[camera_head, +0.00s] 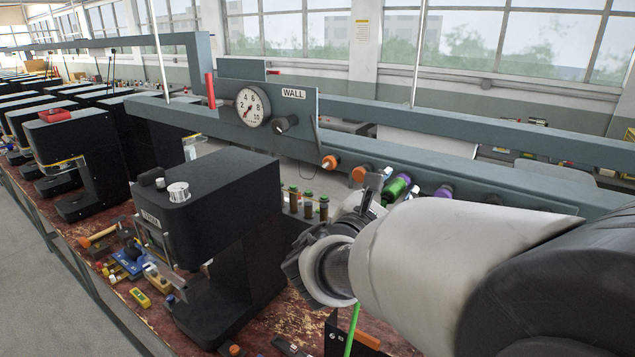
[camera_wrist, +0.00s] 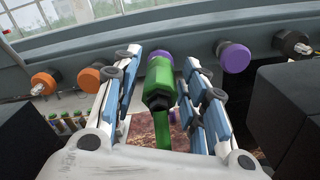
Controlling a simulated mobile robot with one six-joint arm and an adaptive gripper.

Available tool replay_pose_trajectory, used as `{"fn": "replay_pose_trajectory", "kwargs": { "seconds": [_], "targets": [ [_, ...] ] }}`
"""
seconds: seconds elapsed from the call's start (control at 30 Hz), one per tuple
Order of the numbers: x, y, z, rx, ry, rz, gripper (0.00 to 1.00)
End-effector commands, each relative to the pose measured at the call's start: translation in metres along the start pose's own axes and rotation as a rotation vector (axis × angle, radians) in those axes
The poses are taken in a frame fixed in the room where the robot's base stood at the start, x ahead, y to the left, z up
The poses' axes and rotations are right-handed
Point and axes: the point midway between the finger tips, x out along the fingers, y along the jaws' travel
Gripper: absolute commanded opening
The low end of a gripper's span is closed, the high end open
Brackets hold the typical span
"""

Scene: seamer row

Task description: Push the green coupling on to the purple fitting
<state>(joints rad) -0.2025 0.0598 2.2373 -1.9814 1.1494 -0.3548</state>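The green coupling (camera_wrist: 161,76) is between the two fingers of my gripper (camera_wrist: 164,62). A green hose (camera_wrist: 162,128) hangs from its near end and also shows in the head view (camera_head: 352,330). In the wrist view a visible gap separates the left finger from the coupling; the right finger is close beside it, and I cannot tell whether they touch. In the head view the coupling (camera_head: 394,189) is partly hidden by my gripper (camera_head: 391,187). A purple fitting (camera_head: 406,178) shows right behind its far end, mostly hidden. I cannot tell how far the coupling is on it.
Another purple fitting (camera_wrist: 234,57) is on the rail to the right. Orange fittings (camera_wrist: 89,79) are to the left. Small vials (camera_head: 308,207) stand below the rail. A black seamer (camera_head: 222,220) is left of my arm. A gauge (camera_head: 252,106) sits on the wall panel.

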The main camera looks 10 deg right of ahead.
Motion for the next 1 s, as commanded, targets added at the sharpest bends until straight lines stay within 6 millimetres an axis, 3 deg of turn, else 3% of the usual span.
{"fn": "replay_pose_trajectory", "kwargs": {
  "seconds": [0.47, 1.0],
  "targets": [
    [-0.006, 0.000, 0.000, 0.000, 0.002, 0.001, 0.48],
    [-0.106, 0.001, 0.000, 0.001, 0.002, 0.005, 0.48]
  ]
}}
